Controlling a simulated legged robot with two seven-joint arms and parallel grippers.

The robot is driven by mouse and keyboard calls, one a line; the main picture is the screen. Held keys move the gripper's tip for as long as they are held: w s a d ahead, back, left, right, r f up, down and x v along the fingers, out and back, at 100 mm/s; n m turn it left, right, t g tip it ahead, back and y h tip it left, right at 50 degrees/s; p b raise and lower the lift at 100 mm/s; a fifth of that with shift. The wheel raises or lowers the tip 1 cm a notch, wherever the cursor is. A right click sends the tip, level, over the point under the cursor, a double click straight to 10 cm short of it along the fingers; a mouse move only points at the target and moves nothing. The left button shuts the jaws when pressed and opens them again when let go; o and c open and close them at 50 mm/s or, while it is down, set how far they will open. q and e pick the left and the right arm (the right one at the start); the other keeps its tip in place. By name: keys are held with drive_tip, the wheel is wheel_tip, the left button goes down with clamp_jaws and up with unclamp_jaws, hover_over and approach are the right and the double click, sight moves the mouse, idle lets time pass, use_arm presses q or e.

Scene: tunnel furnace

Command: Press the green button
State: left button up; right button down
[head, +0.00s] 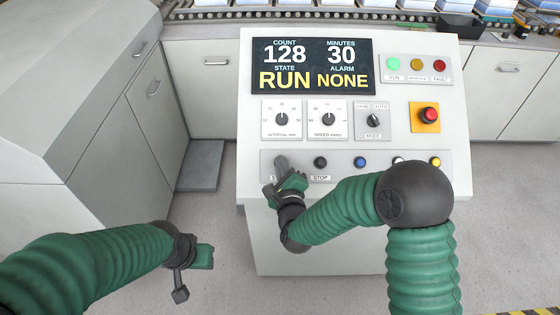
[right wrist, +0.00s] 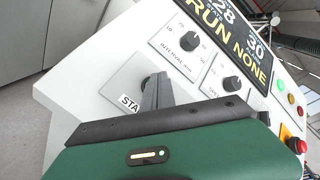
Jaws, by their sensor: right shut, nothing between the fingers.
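The control panel (head: 250,100) has a bottom row of buttons. My right gripper (head: 281,163) is shut and empty, with its fingertips over the leftmost button at the row's left end. It hides that button in the head view. In the right wrist view the shut fingers (right wrist: 158,90) reach to the button beside the label reading "STA" (right wrist: 129,101). My left gripper (head: 197,257) hangs low at the left, away from the panel.
A black STOP button (head: 320,162) and a blue button (head: 360,162) lie right of the right gripper. A red emergency button (head: 428,115) sits higher. The display (head: 313,66) reads RUN, alarm NONE. The green RUN lamp (head: 393,64) looks lit.

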drive_tip(key=shift+s+r, duration=0.3)
drive_tip(key=shift+r, duration=0.1)
drive_tip(key=s+r+p, duration=0.1)
drive_tip(key=r, duration=0.1)
drive_tip(key=s+r+p, duration=0.2)
idle(0.4)
drive_tip(key=shift+w, duration=0.1)
idle(0.4)
